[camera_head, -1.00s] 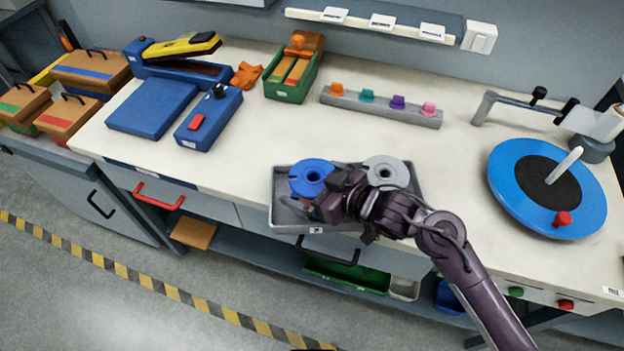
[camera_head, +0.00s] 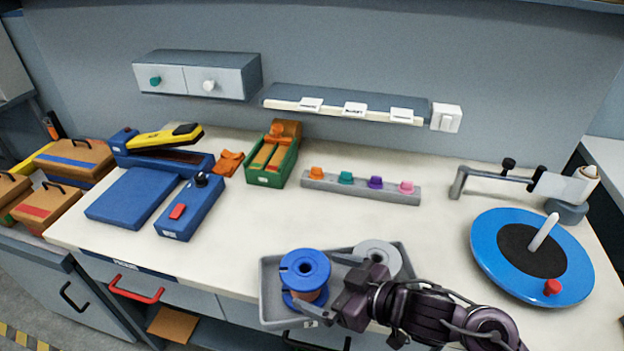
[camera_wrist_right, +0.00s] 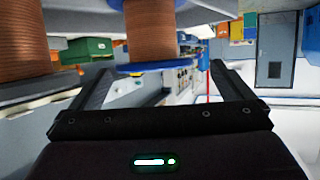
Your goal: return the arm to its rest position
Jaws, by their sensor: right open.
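My right gripper (camera_head: 326,284) is open, just to the right of a blue-flanged spool of copper wire (camera_head: 305,267) that stands in a grey tray (camera_head: 270,312). In the right wrist view the open fingers (camera_wrist_right: 158,88) are empty at their tips. The copper spool (camera_wrist_right: 150,20) and its lower blue flange (camera_wrist_right: 155,67) show beyond and above them; whether they touch cannot be told. A second spool with a grey flange (camera_head: 378,256) stands at the tray's right, partly hidden by my gripper. It shows at the left in the right wrist view (camera_wrist_right: 25,40). My left gripper is not in view.
A blue disc with a spindle (camera_head: 490,240) and a grey arm fixture (camera_head: 520,180) stand at the right. A rack of coloured knobs (camera_head: 360,190), a green box (camera_head: 268,172) and blue devices (camera_head: 185,212) lie behind. The table's middle (camera_head: 300,220) is clear.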

